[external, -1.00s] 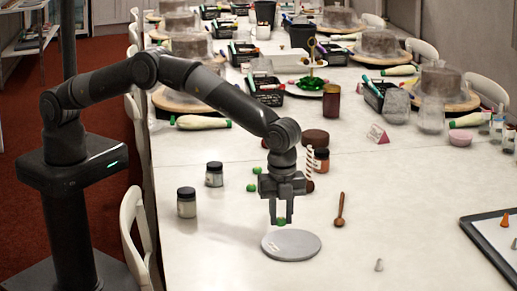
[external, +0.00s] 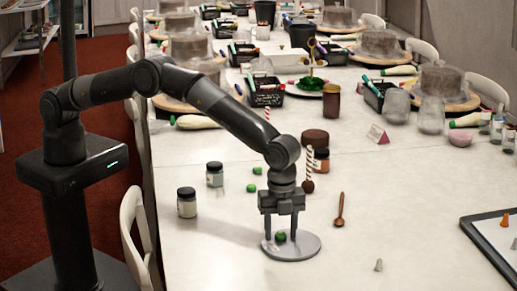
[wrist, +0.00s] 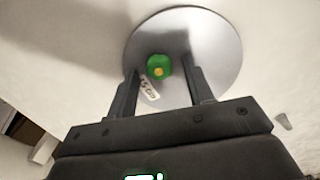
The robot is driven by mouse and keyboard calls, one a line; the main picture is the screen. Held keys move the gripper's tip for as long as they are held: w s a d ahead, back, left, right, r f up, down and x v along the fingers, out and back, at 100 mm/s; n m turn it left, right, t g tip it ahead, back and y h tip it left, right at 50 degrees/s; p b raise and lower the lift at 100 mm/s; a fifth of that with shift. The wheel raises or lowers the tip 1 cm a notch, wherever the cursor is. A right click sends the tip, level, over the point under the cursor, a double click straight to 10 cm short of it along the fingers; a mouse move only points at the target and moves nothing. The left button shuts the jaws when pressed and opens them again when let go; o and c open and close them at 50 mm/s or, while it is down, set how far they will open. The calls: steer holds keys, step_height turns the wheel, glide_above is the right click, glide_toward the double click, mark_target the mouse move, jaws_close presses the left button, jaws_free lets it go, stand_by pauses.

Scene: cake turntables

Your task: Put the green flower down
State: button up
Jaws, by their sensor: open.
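The green flower (external: 280,237) rests on the round grey plate (external: 305,250), left of the plate's middle. In the wrist view the flower (wrist: 159,66) is green with a yellow centre and lies on the grey disc (wrist: 222,50), just beyond a small white printed tag (wrist: 150,89). My gripper (external: 281,236) is open, its fingers low over the plate and spread to either side of the flower. The wrist view also shows my gripper (wrist: 166,85) with clear gaps between the fingers and the flower.
A dark-edged tray (external: 490,240) is at right.

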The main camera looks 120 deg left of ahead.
step_height(320, 180, up, 12)
step_height(320, 180, up, 15)
steer(key=n+t, duration=0.1)
steer(key=n, duration=0.1)
glide_above(281, 233)
steer(key=s+d, duration=0.3)
steer(key=s, duration=0.5)
steer(key=s+d+r+n+t, duration=0.2)
steer(key=s+r, duration=0.8)
steer(key=s, duration=0.5)
steer(key=s+r+n+t, duration=0.1)
steer(key=s+r+n, duration=0.15)
steer(key=s, duration=1.35)
steer(key=s+f+n, duration=0.1)
steer(key=s+f, duration=0.2)
steer(key=s, duration=0.4)
steer(key=s+d+f+n+t, duration=0.1)
steer(key=s+f, duration=0.3)
steer(key=s, duration=0.3)
steer(key=shift+s+t, duration=0.25)
steer(key=shift+t, duration=0.05)
steer(key=shift+o, duration=0.5)
steer(key=shift+d+n, duration=0.1)
steer(key=shift+n, duration=0.15)
